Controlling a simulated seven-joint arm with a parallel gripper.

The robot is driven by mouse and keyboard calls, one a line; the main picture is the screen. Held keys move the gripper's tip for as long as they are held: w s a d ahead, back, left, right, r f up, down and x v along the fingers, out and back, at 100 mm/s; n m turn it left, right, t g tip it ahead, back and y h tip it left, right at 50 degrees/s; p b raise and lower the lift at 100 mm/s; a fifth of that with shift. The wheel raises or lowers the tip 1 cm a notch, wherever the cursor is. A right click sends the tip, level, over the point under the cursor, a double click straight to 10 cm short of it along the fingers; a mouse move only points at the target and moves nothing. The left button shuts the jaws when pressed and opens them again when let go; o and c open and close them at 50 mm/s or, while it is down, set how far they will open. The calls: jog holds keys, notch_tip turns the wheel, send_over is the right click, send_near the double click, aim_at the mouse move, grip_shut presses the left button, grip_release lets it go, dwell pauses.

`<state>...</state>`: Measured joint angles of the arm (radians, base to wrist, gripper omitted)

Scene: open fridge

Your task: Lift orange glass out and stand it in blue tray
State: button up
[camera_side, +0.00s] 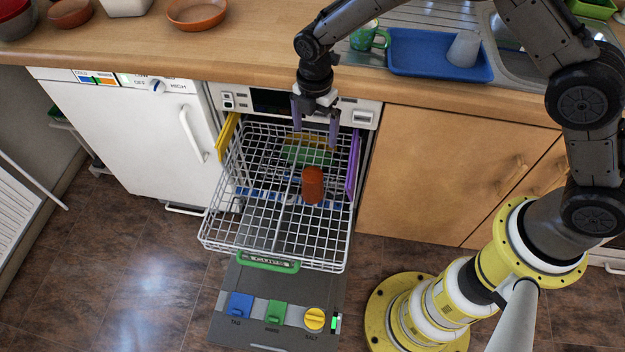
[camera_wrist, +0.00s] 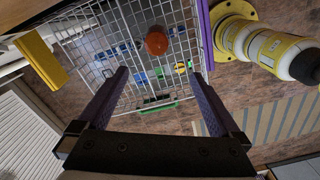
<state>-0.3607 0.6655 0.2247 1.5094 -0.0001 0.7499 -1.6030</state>
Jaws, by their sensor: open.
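The orange glass (camera_side: 313,185) stands in the pulled-out white wire rack (camera_side: 215,232), right of its middle divider. In the wrist view the orange glass (camera_wrist: 157,42) shows beyond the fingertips, in the upper middle. The blue tray (camera_side: 400,62) lies on the counter by the sink, with a grey-white cup (camera_side: 464,49) in its right part. My gripper (camera_side: 315,135) is open and empty above the back of the rack, behind and above the glass. Its two purple-grey fingers (camera_wrist: 160,82) are spread wide in the wrist view and do not touch the glass.
A yellow panel (camera_side: 228,135) and a purple panel (camera_side: 353,163) stand at the rack's sides. A green mug (camera_side: 368,38) stands just left of the tray. The lowered door (camera_side: 285,290) lies below the rack. Bowls (camera_side: 197,12) sit at the counter's left. The tray's left part is free.

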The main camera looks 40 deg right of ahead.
aim_at(312, 174)
jog(key=f, duration=2.5)
jog(key=shift+w+a+f, duration=0.1)
jog(key=shift+w+f, duration=0.15)
jog(key=shift+w, duration=0.1)
jog(key=c, duration=1.5)
jog(key=shift+r, duration=0.1)
notch_tip(312, 174, up, 7)
jog(key=shift+r, duration=0.15)
jog(key=s+a, duration=2.2)
jog(key=shift+s+a+f, duration=0.25)
jog(key=shift+s+a, duration=0.05)
jog(key=shift+a, duration=0.05)
